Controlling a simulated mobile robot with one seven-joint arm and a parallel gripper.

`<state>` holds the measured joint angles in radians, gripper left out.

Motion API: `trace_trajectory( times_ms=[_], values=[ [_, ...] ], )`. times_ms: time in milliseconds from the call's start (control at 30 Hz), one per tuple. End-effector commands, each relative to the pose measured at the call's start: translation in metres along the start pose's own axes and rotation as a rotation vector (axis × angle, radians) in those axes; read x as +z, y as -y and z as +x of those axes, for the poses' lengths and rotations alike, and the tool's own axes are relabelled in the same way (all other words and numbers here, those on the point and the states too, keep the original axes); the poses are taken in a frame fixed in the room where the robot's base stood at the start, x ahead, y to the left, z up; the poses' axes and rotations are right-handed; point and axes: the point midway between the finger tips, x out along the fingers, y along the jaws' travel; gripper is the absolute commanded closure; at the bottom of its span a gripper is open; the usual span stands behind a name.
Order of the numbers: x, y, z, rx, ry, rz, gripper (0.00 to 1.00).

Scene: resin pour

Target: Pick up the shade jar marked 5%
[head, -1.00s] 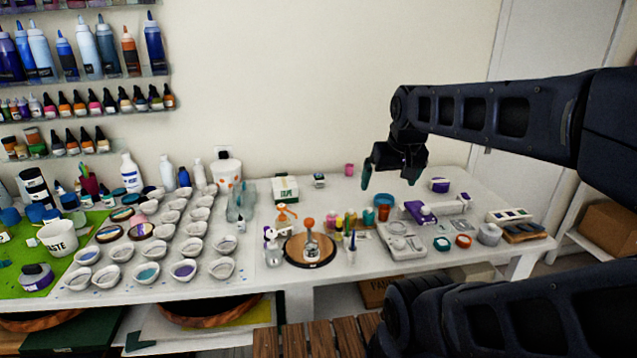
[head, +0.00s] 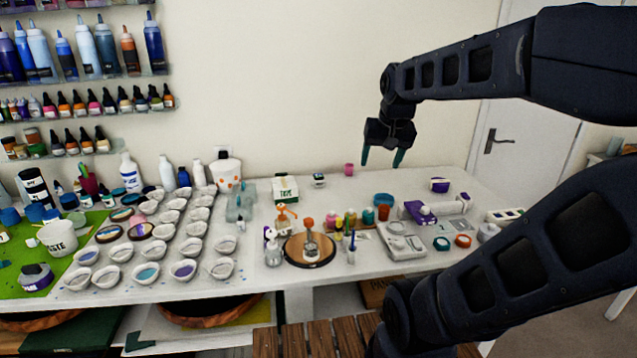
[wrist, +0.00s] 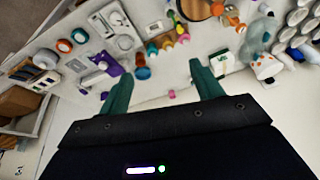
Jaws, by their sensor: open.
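I cannot read a 5% mark on any jar, so I cannot tell which is the shade jar. Small candidates in the head view are a white jar with a dark top (head: 319,180), a pink jar (head: 349,169), and two flat round pots, one teal (head: 441,243) and one orange-red (head: 463,241). My gripper (head: 382,161) is open and empty, fingers pointing down, high over the back of the table. In the wrist view my gripper (wrist: 160,76) spreads its teal fingers; the pink jar (wrist: 172,94) shows between them.
The white table (head: 400,275) is crowded. A tape box (head: 286,188), a round wooden board (head: 297,261), a white scale-like device (head: 402,250) and a purple item (head: 419,212) stand on it. Several white cups (head: 222,268) fill the left. The table's back strip is fairly clear.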

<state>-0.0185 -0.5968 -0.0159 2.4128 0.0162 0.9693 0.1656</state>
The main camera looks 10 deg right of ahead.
Motion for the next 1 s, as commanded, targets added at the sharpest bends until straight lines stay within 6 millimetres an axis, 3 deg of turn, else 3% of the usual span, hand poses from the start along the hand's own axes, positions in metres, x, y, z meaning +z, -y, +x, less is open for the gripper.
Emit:
trace_trajectory(
  times_ms=[467,767,1000],
  values=[
    [-0.119,0.025,0.025,0.002,0.09,0.313,0.35],
    [-0.19,0.042,0.06,0.025,0.139,0.507,0.35],
    [-0.242,0.056,0.099,0.055,0.174,0.661,0.35]
  ],
)
